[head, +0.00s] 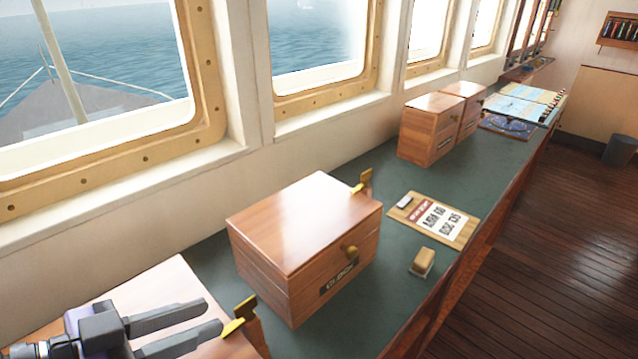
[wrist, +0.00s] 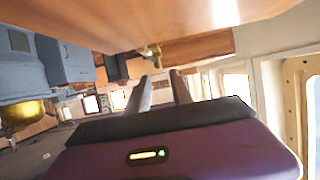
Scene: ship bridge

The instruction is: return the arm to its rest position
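My gripper (head: 196,327) is at the bottom left of the head view, in front of or above a wooden box at the near end of the counter. Its two grey fingers are parallel with a gap between them, and nothing shows in the gap. The wrist view also shows the fingers (wrist: 160,90) apart and empty, with a wooden surface (wrist: 130,18) close across the top of the picture. Most of my arm is out of view.
A wooden box (head: 300,225) with a brass knob and label stands mid-counter. Beside it are a clipboard (head: 433,217) and a small tan block (head: 422,262). More boxes (head: 432,128) and charts (head: 522,103) lie farther along. Windows line the left; wooden floor (head: 560,240) is clear at right.

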